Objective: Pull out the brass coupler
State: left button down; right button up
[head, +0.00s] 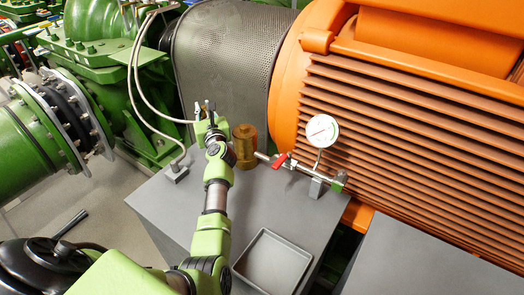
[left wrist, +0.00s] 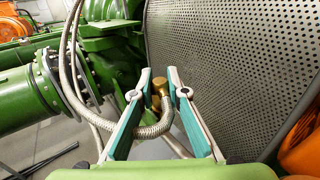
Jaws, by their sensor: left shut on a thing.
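The brass coupler (left wrist: 160,87) is a small brass fitting at the end of a braided hose (left wrist: 157,130), between my left fingertips in the left wrist view. My left gripper (left wrist: 159,76), with green-teal finger pads, is shut on it. In the head view my left gripper (head: 206,108) is beside and slightly left of a thick upright brass body (head: 245,147) on the grey bench. The coupler itself is mostly hidden there by the gripper. I cannot tell whether it is still seated in anything. My right gripper is not in view.
A red-handled valve (head: 281,160) and a pressure gauge (head: 322,130) sit on the pipe right of the brass body. An empty grey tray (head: 286,238) lies on the front of the bench (head: 168,210). A perforated guard (head: 225,55) and an orange motor (head: 420,110) stand behind.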

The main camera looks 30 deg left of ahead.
aim_at(204, 106)
pick_arm(q)
jog(key=shift+w+r+p, duration=0.15)
jog(key=shift+r+p, duration=0.2)
jog(key=shift+r, duration=0.6)
jog(key=shift+d+r+p, duration=0.2)
jog(key=shift+r+p, duration=0.15)
jog(key=shift+r, duration=0.05)
jog(key=shift+r+p, duration=0.25)
jog(key=shift+p, duration=0.2)
jog(key=shift+r+p, duration=0.85)
